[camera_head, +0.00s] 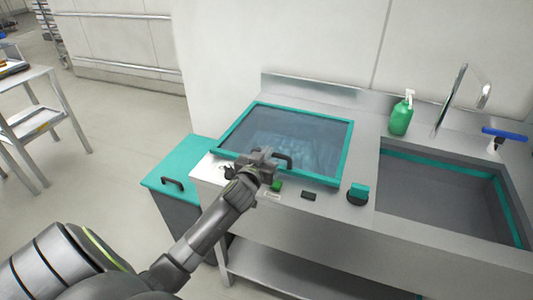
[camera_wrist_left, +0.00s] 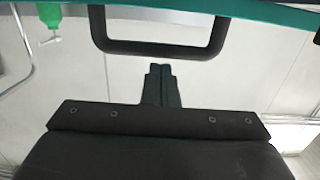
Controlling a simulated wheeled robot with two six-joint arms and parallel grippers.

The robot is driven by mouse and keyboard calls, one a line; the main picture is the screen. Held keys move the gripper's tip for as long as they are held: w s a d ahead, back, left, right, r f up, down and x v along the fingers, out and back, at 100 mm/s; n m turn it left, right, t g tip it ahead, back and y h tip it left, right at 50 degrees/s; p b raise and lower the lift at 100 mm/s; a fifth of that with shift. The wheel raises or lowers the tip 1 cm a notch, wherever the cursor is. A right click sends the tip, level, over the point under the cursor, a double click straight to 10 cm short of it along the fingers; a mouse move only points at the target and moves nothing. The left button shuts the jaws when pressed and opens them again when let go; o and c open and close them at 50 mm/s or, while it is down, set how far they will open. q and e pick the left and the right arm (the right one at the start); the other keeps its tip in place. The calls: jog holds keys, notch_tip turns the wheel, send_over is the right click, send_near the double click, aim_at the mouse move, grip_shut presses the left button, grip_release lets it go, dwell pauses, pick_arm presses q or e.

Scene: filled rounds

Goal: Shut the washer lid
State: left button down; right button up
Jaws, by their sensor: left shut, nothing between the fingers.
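The washer lid (camera_head: 345,150) is a dark see-through pane in a teal frame, over the left part of the steel counter. It looks flat or nearly flat; I cannot tell whether its front edge fully rests on the counter. Its black handle (camera_head: 286,160) is on the front edge. My left gripper (camera_head: 264,154) is shut and empty, right by the handle at the front edge. In the left wrist view the closed fingertips (camera_wrist_left: 161,72) point at the handle bar (camera_wrist_left: 160,47), with a small gap in the picture. The teal frame edge (camera_wrist_left: 265,12) shows behind it. My right gripper is not in view.
A sink basin (camera_head: 440,195) with a faucet (camera_head: 462,95) is at the right. A green spray bottle (camera_head: 402,113) stands behind, right of the lid. A green button (camera_head: 277,185) and a teal knob (camera_head: 358,193) are on the front strip. A teal-topped cabinet (camera_head: 185,160) stands left.

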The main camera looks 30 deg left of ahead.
pick_arm(q)
jog(key=f+b, duration=0.2)
jog(key=shift+s+f+b, duration=0.2)
jog(key=shift+f+b, duration=0.1)
jog(key=shift+f, duration=0.1)
jog(key=shift+s+f, duration=0.25)
jog(key=shift+f, duration=0.1)
jog(key=shift+s+d, duration=0.1)
jog(key=shift+s, duration=0.05)
